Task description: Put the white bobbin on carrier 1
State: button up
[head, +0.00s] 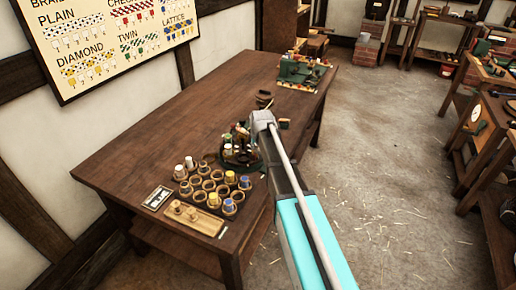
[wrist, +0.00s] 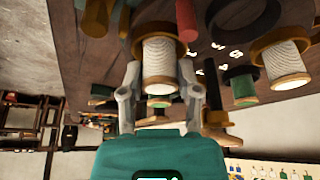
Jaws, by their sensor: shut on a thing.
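In the wrist view, which shows the scene upside down, my gripper (wrist: 160,95) is shut on a white bobbin (wrist: 160,62) with a tan flange. A brown ring surrounds its end away from my palm. I cannot tell whether they touch. In the head view my gripper (head: 243,143) is low over a dark round stand (head: 240,160) with several coloured bobbins, and my arm partly hides it. Two more white bobbins (head: 185,167) stand at the left of the brown cups (head: 209,185). I cannot make out which carrier is 1.
The wooden table (head: 150,135) is bare behind the cups. A pale board with pegs (head: 192,217) and a small card (head: 157,197) lie at the front. Another white bobbin (wrist: 287,65) sits close right of my fingers in the wrist view. A green machine (head: 300,72) stands at the far end.

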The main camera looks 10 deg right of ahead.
jog(key=shift+f, duration=0.2)
jog(key=o, duration=1)
jog(key=shift+r, duration=0.1)
jog(key=shift+r, duration=0.15)
jog(key=p+v, duration=1.1)
jog(key=v, duration=0.1)
dwell(0.7)
jog(key=s+g, duration=0.1)
jog(key=s, duration=0.7)
jog(key=s+f+g, duration=0.1)
jog(key=s+g, duration=0.1)
jog(key=s, duration=0.6)
jog(key=s+g, duration=0.1)
jog(key=s, duration=0.7)
jog(key=shift+s+d+f+g, duration=0.1)
jog(key=shift+s+f+g, duration=0.1)
jog(key=shift+g, duration=0.1)
jog(key=shift+r, duration=0.1)
